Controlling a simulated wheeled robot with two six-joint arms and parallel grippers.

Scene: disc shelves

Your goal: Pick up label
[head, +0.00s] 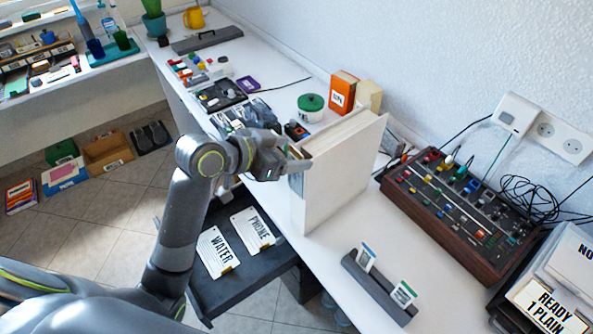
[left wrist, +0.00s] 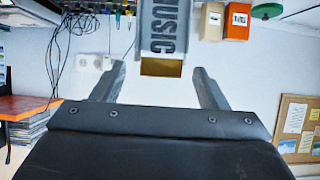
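A grey label reading MUSIC (left wrist: 163,28), with a yellow-brown end (left wrist: 161,67), shows in the left wrist view. It lies in line with the gap between my left fingers and looks clear of both. My left gripper (left wrist: 158,82) is open and empty; in the head view it (head: 293,162) is at the near left edge of a white box-like holder (head: 345,170). The MUSIC label is mostly hidden there. Two white labels, WATER (head: 216,251) and PHONE (head: 252,229), lie on a dark tray (head: 232,290) below the table edge. My right gripper is not in view.
A dark stand (head: 378,287) with two small cards is at the front of the white table. A mixer panel (head: 462,212) stands on the right. An orange box (head: 342,92) and green-lidded tub (head: 311,103) stand behind the white holder.

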